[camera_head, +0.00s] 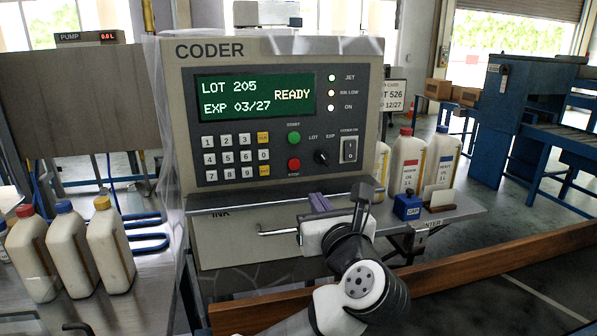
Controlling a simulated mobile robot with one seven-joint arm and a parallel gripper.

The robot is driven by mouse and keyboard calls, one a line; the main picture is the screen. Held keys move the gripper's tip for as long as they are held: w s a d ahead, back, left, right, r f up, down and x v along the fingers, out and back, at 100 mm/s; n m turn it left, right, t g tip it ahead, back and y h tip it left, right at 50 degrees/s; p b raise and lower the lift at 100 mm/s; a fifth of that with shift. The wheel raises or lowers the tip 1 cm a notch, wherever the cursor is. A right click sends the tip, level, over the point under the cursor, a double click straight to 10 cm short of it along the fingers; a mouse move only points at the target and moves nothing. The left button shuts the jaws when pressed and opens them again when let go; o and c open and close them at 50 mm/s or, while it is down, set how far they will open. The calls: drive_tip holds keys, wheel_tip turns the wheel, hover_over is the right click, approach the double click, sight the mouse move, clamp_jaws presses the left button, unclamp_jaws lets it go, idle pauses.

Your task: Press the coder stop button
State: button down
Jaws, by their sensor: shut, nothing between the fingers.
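The coder (275,110) is a grey box with a green display reading LOT 205, EXP 03/27 and READY. Its stop button (294,164) is round and red, low on the front panel, with a red label under it. The green start button (294,138) sits directly above it. My gripper (362,192) is at the end of my white and dark arm, below and to the right of the stop button in the picture. It is shut and empty, and appears apart from the button.
A keypad (236,156) is left of the buttons; a knob (321,157) and a rocker switch (349,149) are right. A ledge runs below the panel. Oil bottles (405,160) and a blue block (407,207) stand right. More bottles (68,249) stand at left.

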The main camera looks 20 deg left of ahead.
sight(295, 165)
drive_tip(key=p+x, duration=0.4)
drive_tip(key=x, duration=0.9)
drive_tip(key=shift+s+r, duration=0.1)
drive_tip(key=shift+r, duration=0.05)
drive_tip(key=shift+w+a, duration=0.25)
drive_tip(key=shift+w, duration=0.2)
